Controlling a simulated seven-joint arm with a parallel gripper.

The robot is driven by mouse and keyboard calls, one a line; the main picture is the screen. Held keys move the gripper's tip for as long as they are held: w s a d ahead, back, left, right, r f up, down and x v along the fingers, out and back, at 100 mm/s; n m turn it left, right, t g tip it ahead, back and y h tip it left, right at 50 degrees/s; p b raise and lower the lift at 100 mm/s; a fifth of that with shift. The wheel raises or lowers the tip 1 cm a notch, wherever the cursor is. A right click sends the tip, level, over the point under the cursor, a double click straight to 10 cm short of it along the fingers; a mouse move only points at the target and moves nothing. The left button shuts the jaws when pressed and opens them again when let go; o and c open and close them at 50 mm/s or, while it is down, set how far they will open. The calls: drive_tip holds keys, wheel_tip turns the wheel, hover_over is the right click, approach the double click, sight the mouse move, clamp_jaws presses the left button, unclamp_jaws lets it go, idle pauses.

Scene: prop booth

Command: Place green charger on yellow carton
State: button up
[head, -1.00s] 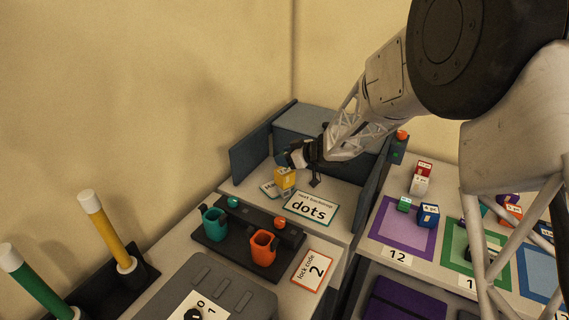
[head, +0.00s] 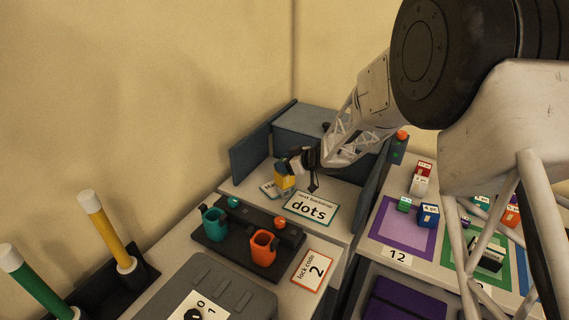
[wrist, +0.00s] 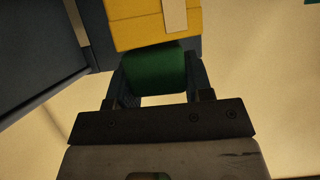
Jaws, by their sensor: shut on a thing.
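The yellow carton (head: 284,182) stands in the blue-walled booth, behind the "dots" card. In the wrist view the carton (wrist: 140,27) fills the top middle, with a pale strip on its face. The green charger (wrist: 155,72) is between my two fingers, right against the carton's edge in that view; I cannot tell whether they touch. In the head view my gripper (head: 288,164) is at the top of the carton and hides much of the charger. My gripper (wrist: 157,80) is shut on the charger.
Blue-grey booth walls (head: 250,150) stand left and right of the carton. The "dots" card (head: 311,208) lies in front. A black tray with a teal cup (head: 214,223) and an orange cup (head: 263,248) is nearer. Small blocks stand on coloured mats (head: 392,228) at right.

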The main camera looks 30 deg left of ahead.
drive_tip(key=shift+f, duration=0.2)
drive_tip(key=o, duration=1)
drive_tip(key=shift+c, duration=0.2)
drive_tip(key=shift+r, duration=0.1)
drive_tip(key=shift+d+r, duration=0.1)
drive_tip(key=v, duration=1.2)
